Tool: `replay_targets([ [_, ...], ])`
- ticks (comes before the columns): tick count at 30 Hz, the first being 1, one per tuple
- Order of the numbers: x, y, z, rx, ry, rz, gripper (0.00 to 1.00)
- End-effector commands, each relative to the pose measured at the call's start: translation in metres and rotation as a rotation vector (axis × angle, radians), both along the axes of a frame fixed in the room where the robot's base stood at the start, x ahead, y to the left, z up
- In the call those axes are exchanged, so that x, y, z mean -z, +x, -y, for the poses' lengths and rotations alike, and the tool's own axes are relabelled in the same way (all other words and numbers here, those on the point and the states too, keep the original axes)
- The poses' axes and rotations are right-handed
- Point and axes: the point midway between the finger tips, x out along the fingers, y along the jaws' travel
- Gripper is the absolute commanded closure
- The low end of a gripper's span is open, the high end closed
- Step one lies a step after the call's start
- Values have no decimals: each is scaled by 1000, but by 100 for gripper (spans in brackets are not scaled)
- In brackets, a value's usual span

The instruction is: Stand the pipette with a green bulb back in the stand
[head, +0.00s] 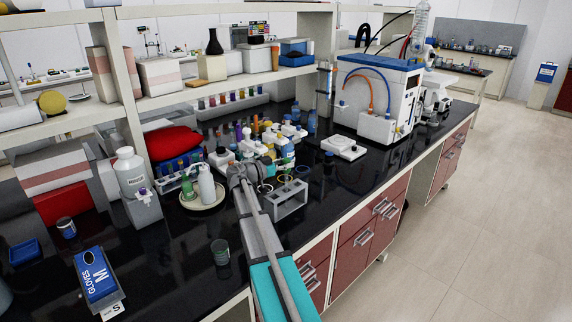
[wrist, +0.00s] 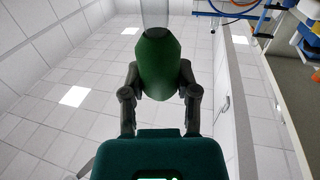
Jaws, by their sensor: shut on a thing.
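My gripper (wrist: 158,84) is shut on the green bulb (wrist: 157,62) of the pipette, one finger on each side. The clear glass tube (wrist: 155,14) of the pipette runs from the bulb out of the top of the wrist view, so its tip is hidden. In the head view my gripper (head: 242,174) is over the bench near its front edge, and the held pipette cannot be made out there. A grey open-framed stand (head: 290,200) is just right of my gripper; I cannot tell for sure that it is the pipette stand.
A white wash bottle (head: 207,186) on a round tray and a tube rack (head: 168,184) stand left of my gripper. A small green beaker (head: 220,252) is nearer. A blue glove box (head: 97,278) lies front left.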

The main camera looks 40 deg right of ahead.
Motion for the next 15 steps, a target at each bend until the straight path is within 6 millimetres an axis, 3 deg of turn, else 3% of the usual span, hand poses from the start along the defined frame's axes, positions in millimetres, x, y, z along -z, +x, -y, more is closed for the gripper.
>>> replay_targets([
  [9,0,0,0,0,0,0,83],
  [10,0,0,0,0,0,0,56],
  [15,0,0,0,0,0,0,25],
])
